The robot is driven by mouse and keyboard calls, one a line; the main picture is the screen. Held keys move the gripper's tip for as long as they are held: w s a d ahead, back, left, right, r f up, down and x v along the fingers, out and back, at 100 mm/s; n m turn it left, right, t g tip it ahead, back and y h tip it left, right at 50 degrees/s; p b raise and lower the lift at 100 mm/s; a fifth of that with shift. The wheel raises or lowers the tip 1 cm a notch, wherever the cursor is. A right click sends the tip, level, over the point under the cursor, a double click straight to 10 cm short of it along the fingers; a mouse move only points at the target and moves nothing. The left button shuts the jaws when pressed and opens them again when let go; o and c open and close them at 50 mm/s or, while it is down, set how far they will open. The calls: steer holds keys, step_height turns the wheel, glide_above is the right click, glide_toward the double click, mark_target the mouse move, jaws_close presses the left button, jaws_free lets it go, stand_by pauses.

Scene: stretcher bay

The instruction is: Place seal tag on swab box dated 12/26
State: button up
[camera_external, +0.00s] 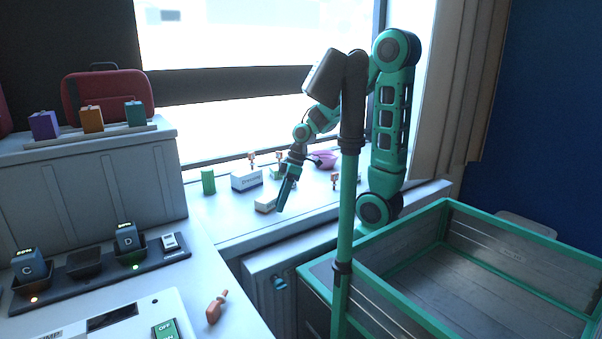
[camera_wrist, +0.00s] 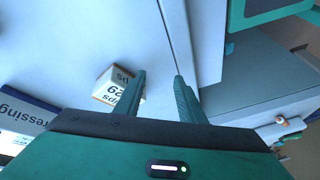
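My gripper (camera_wrist: 160,77) is open, and nothing shows between its two green fingers. In the external view my gripper (camera_external: 283,196) hangs over the windowsill counter beside a small white box (camera_external: 265,204). In the wrist view a white box (camera_wrist: 108,82) with orange and dark print lies just left of the left finger, which partly covers it. Its print is rotated and cut off; a "29" seems to show, the rest is unclear. I cannot make out a box dated 12/26. No seal tag can be identified for certain; small reddish items (camera_external: 251,157) stand on the counter.
A white and blue dressing box (camera_external: 246,181) stands left of my gripper; its print shows in the wrist view (camera_wrist: 22,112). A green cylinder (camera_external: 208,182) and pink bowl (camera_external: 324,158) share the counter. A green-framed stretcher bin (camera_external: 480,262) is at right.

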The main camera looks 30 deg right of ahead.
steer(key=s+a+n+g+y, duration=0.2)
steer(key=s+a+n, duration=0.45)
steer(key=a, duration=0.75)
steer(key=n+g+y, duration=0.3)
steer(key=n+g, duration=0.4)
steer(key=n, duration=0.1)
glide_toward(216, 301)
steer(key=shift+f+m, duration=0.25)
steer(key=shift+f, duration=0.1)
steer(key=x, duration=0.5)
steer(key=shift+s+r, duration=0.1)
steer(key=shift+r, duration=0.1)
steer(key=shift+x, duration=2.95)
steer(key=shift+a+f, duration=0.1)
steer(key=shift+f, duration=0.05)
jaws_close()
